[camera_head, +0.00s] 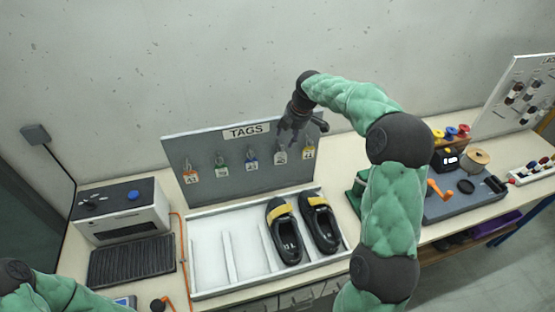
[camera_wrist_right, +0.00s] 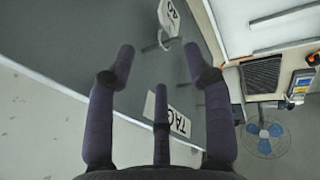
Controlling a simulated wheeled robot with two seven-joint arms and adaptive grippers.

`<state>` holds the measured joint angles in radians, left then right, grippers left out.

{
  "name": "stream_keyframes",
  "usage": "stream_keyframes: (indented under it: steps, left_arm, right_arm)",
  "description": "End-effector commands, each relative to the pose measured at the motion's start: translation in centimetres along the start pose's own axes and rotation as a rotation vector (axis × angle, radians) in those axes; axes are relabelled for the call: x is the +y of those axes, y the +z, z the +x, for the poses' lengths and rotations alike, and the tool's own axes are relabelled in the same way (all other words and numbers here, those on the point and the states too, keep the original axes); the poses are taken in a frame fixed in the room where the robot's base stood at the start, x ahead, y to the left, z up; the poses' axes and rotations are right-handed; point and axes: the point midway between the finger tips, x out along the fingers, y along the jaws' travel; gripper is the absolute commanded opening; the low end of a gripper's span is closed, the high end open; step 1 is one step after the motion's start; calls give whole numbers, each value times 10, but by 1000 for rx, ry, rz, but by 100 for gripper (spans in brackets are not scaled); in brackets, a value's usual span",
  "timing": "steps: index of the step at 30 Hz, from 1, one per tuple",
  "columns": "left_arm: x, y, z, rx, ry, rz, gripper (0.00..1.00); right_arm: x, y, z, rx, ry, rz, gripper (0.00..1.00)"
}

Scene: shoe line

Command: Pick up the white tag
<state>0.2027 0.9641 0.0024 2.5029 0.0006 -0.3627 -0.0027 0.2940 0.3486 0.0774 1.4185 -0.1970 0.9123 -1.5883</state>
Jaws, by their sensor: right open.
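The white tag (camera_head: 281,157) hangs on the grey TAGS board (camera_head: 185,152), fourth from the left, between a blue tag (camera_head: 252,163) and a yellow tag (camera_head: 308,153). My right gripper (camera_head: 290,138) is in front of the board just above it and partly covers its upper end. In the right wrist view the gripper (camera_wrist_right: 158,55) has its fingers spread with nothing between them. A pale tag (camera_wrist_right: 169,16) hangs from a peg beyond the fingertips, cut by the top edge. My left arm shows at the lower left, its gripper out of frame.
An orange tag (camera_head: 191,175) and a green tag (camera_head: 221,170) hang further left. A white divided tray (camera_head: 208,250) below holds two black shoes (camera_head: 286,240) at its right. A machine (camera_head: 120,212) stands left; a grey tool tray (camera_head: 465,203) lies right.

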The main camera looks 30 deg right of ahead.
Motion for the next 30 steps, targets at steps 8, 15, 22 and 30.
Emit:
stream_keyframes:
  steps: [8,15,22,30]
  left_arm:
    - [-1,0,3,0,0,0,49]
    - [-1,0,4,0,0,0,49]
    - [-1,0,4,0,0,0,49]
    - [-1,0,4,0,0,0,49]
  right_arm:
    - [-2,0,25,0,-2,0,52]
    - [-2,0,56,0,0,0,52]
    - [-7,-3,79,0,-3,0,52]
    - [-9,-5,108,0,1,1,52]
